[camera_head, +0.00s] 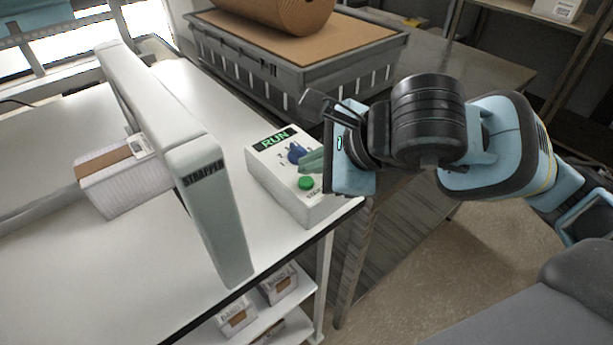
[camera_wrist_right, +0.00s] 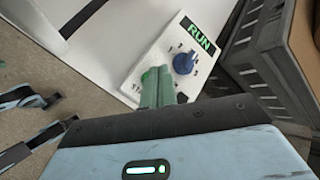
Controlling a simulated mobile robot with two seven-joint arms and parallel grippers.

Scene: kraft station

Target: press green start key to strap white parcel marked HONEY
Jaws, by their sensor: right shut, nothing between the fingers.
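The white control box (camera_head: 272,182) stands at the front right of the white table, with a lit RUN panel, a blue knob (camera_head: 296,152) and a green start key (camera_head: 306,183). My right gripper (camera_head: 306,161) is shut and empty, its green fingertips over the box between the knob and the key. In the right wrist view the fingers (camera_wrist_right: 158,88) partly hide the key (camera_wrist_right: 147,78), beside the blue knob (camera_wrist_right: 184,63); contact cannot be told. A white parcel (camera_head: 127,188) with a brown top band lies at the strapper arch (camera_head: 210,190); its marking is unreadable. My left gripper is not in view.
A grey crate (camera_head: 285,82) with a cardboard sheet and a brown roll (camera_head: 285,8) stands behind the control box. Small boxes (camera_head: 237,316) sit on a shelf below the table. The table left of the arch is mostly clear.

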